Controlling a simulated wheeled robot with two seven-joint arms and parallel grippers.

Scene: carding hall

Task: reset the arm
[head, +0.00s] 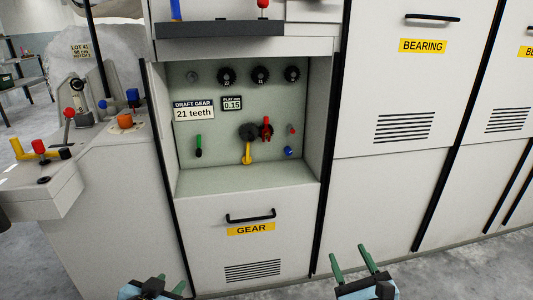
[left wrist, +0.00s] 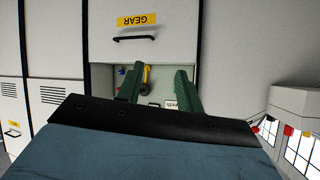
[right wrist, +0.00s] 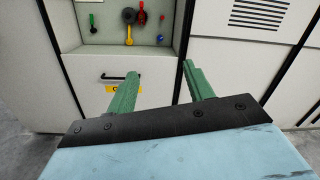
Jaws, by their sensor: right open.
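A recess in the machine front holds a pale green panel (head: 218,150). On it a yellow arm (head: 247,152) hangs down from a dark round hub (head: 249,131), with a red clamp-like part (head: 266,129) beside it. The yellow arm also shows in the right wrist view (right wrist: 129,36) and upside down in the left wrist view (left wrist: 146,78). My right gripper (head: 349,247) is open and empty, low and right of that door. Neither touches the panel.
The panel also carries black dials (head: 260,75), a green lever (head: 198,146), a blue knob (head: 288,151) and a "21 teeth" sign (head: 194,111). The GEAR door handle (head: 251,216) sticks out below. A side console (head: 40,190) with levers stands left.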

